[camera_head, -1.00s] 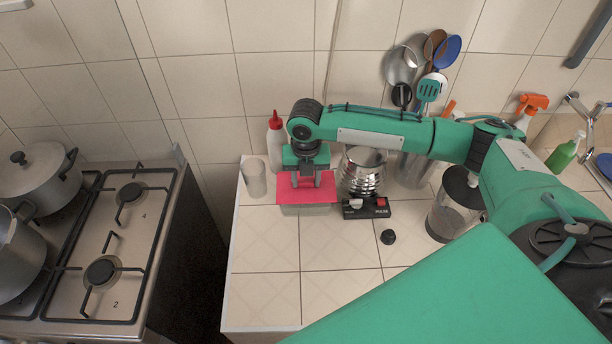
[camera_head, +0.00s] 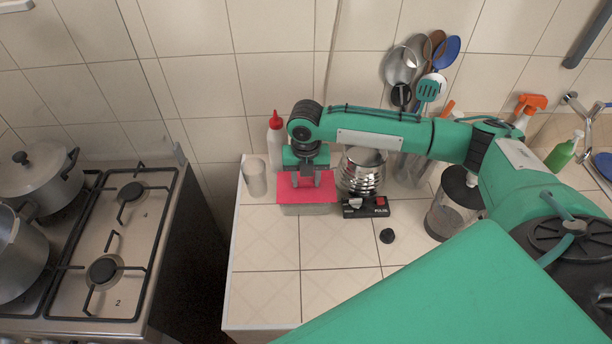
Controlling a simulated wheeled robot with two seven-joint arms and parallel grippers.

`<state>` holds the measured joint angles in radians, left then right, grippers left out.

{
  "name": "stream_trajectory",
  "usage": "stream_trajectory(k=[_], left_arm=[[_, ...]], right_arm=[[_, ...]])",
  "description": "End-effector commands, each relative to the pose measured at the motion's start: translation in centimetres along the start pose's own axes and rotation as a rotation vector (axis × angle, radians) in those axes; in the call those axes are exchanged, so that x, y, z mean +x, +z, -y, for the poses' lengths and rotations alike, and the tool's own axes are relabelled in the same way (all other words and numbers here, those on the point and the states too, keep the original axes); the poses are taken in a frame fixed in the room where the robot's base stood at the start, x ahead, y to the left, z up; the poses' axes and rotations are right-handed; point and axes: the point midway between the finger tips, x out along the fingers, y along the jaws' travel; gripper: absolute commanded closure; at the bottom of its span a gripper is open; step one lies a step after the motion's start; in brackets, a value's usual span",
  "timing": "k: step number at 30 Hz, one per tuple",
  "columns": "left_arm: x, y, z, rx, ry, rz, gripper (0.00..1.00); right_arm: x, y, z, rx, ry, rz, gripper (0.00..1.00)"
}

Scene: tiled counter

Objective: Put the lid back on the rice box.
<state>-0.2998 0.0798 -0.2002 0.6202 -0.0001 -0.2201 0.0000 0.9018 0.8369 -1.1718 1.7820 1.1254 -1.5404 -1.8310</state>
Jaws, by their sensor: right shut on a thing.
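The rice box (camera_head: 308,210) is a pale, see-through box on the tiled counter, near its back left part. The red lid (camera_head: 307,196) lies flat over the top of the box and hides its inside. I cannot tell whether the lid is pressed fully down. My right gripper (camera_head: 308,180) points down from above and is shut on the lid, at its back half. My left gripper is not in view.
A clear glass (camera_head: 255,178) and a white bottle with a red cap (camera_head: 276,142) stand behind left. A small black cap (camera_head: 387,236) lies in front. The front counter (camera_head: 265,290) is clear.

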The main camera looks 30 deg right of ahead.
Motion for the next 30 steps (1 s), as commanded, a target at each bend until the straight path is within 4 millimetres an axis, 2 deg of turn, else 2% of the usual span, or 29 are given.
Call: stream_trajectory(k=[12, 13, 16, 22, 23, 26, 30], left_arm=[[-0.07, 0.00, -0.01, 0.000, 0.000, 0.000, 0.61], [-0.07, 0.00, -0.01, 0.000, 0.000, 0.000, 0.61], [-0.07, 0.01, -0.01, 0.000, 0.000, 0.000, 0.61], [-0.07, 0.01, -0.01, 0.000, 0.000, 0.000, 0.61], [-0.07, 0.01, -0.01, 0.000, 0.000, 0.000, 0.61], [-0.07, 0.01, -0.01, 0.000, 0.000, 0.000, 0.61], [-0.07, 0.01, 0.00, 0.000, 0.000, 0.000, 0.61]], right_arm=[[0.01, 0.02, 0.00, 0.000, 0.000, 0.000, 0.81], [0.01, 0.02, 0.00, 0.000, 0.000, 0.000, 0.55], [0.00, 0.03, 0.00, 0.000, 0.000, 0.000, 0.36], [0.00, 0.03, 0.01, 0.000, 0.000, 0.001, 0.34], [0.01, 0.03, 0.01, 0.000, 0.000, 0.000, 0.32], [0.00, 0.03, 0.01, 0.001, 0.000, 0.001, 0.12], [0.00, 0.03, 0.01, 0.001, 0.000, 0.001, 0.12]])
